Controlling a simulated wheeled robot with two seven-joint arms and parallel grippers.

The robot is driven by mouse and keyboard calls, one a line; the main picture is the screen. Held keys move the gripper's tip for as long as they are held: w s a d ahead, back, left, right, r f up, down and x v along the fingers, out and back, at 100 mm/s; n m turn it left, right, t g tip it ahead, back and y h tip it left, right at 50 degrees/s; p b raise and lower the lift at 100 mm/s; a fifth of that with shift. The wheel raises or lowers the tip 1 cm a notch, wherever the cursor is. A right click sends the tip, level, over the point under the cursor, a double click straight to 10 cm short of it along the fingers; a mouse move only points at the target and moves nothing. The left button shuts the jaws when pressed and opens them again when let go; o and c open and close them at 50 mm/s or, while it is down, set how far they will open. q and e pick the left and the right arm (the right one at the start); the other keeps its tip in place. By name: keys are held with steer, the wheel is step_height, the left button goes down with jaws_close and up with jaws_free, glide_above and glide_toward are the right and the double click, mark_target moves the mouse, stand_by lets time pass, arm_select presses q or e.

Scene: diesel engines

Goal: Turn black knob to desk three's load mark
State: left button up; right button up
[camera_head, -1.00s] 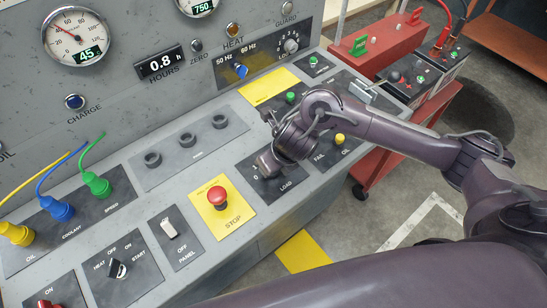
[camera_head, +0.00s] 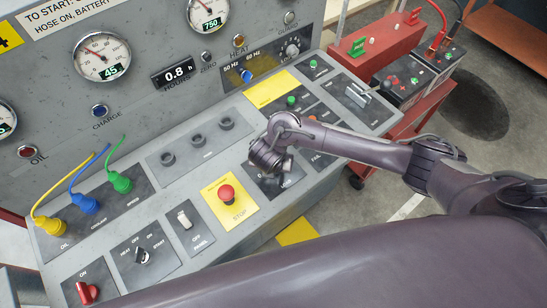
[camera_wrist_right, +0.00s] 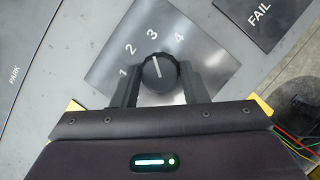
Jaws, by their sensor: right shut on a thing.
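The black knob (camera_wrist_right: 159,72) shows in the right wrist view on a grey plate marked 1, 2, 3 and 4. Its white pointer line points up, roughly toward the 3. My right gripper (camera_wrist_right: 160,88) has one finger on each side of the knob and is shut on it. In the head view my right gripper (camera_head: 268,162) is over the LOAD panel (camera_head: 285,187) and hides the knob. My left gripper is not in view.
A red STOP button (camera_head: 227,193) on a yellow plate sits just left of the LOAD panel. A FAIL panel (camera_head: 322,157) is to its right. A yellow plate marked 4 (camera_head: 8,40) is at the upper left.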

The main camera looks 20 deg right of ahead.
steer(key=shift+m+p, duration=0.4)
steer(key=o, duration=1)
steer(key=shift+c, duration=0.2)
